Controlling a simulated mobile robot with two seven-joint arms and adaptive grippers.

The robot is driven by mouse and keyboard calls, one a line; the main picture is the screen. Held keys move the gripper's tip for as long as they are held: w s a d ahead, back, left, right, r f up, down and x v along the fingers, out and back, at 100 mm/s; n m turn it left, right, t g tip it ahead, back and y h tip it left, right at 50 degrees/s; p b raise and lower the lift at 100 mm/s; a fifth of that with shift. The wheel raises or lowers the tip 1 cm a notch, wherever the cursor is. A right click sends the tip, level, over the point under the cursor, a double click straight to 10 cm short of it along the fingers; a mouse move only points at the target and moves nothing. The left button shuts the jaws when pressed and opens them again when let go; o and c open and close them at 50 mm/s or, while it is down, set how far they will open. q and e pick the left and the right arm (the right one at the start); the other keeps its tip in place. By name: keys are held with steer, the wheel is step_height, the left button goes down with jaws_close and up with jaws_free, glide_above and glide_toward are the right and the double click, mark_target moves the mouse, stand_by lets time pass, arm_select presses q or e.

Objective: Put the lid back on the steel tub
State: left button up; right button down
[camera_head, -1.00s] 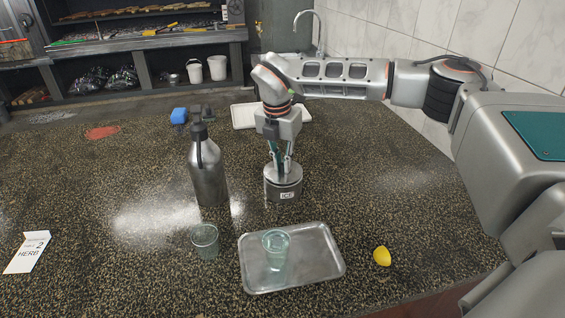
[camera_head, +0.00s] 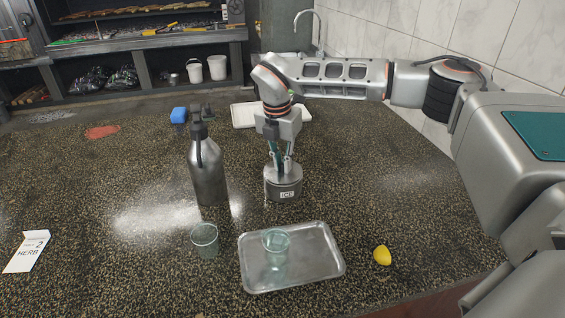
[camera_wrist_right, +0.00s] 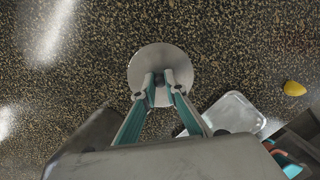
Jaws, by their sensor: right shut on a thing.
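The steel tub (camera_head: 283,190), a short round can marked ICE, stands on the speckled counter. Its round steel lid (camera_wrist_right: 147,66) shows in the right wrist view, with a dark knob at its centre. My right gripper (camera_head: 281,165) points straight down above the tub and is shut on the lid's knob; its fingertips also show in the right wrist view (camera_wrist_right: 159,80). The lid sits level over the tub's top and appears to rest on it; any small gap is too fine to tell. My left gripper is out of view.
A tall steel bottle (camera_head: 207,170) stands close left of the tub. A metal tray (camera_head: 318,272) holding a clear glass (camera_head: 276,247) lies in front, with another glass (camera_head: 204,240) to its left. A lemon piece (camera_head: 382,255) lies right. A white board (camera_head: 243,116) lies behind.

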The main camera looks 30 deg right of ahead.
steer(key=c, duration=1.5)
jaws_free()
steer(key=shift+r, duration=0.15)
steer(key=shift+r+p, duration=0.85)
steer(key=shift+r, duration=2.5)
